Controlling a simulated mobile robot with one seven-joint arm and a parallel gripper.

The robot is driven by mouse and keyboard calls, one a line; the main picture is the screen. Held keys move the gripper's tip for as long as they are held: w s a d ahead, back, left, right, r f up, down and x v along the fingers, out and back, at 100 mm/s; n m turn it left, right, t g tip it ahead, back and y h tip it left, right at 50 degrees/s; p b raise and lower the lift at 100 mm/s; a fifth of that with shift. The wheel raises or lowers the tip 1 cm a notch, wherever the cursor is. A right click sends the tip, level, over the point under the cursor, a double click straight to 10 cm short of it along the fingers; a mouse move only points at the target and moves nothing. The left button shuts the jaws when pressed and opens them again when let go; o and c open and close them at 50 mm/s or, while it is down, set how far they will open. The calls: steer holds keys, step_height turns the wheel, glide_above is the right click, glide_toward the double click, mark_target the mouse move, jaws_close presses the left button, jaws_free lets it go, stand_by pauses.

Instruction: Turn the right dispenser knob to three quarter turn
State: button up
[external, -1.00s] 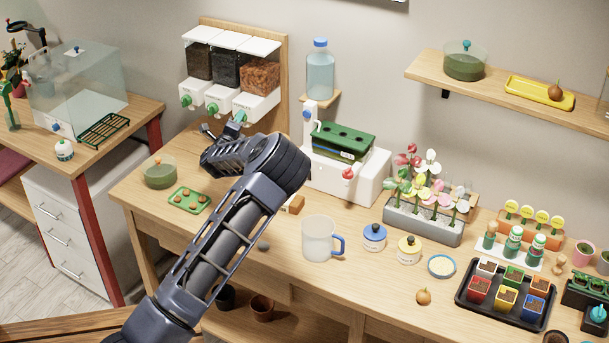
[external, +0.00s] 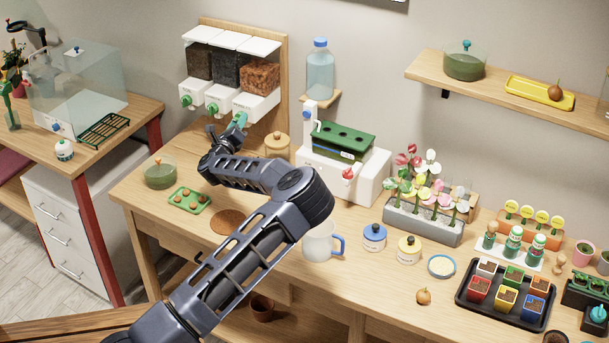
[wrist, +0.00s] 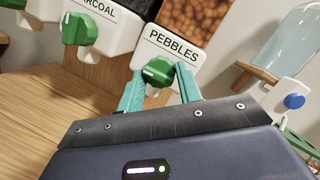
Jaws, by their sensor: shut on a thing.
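The right dispenser (external: 260,80), filled with orange-brown pebbles, hangs at the right of three on a wooden wall board. The wrist view shows its white front, labelled PEBBLES (wrist: 174,45). Its green knob (wrist: 158,71) sits below the label, between the two teal fingers of my gripper (wrist: 160,84). My gripper is shut on this knob; it also shows in the external view (external: 239,121), in front of the dispenser. The knob's exact angle is hard to read because the fingers cover its sides.
The charcoal dispenser's green knob (wrist: 79,30) is close on the left. A lidded jar (external: 278,145) stands just right of my wrist on the table. A water bottle (external: 320,70) stands on a small shelf at right. A green tray (external: 189,200) lies below left.

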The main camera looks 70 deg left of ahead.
steer(key=o, duration=1)
steer(key=v, duration=1)
steer(key=shift+s+d, duration=0.2)
steer(key=shift+d, duration=0.15)
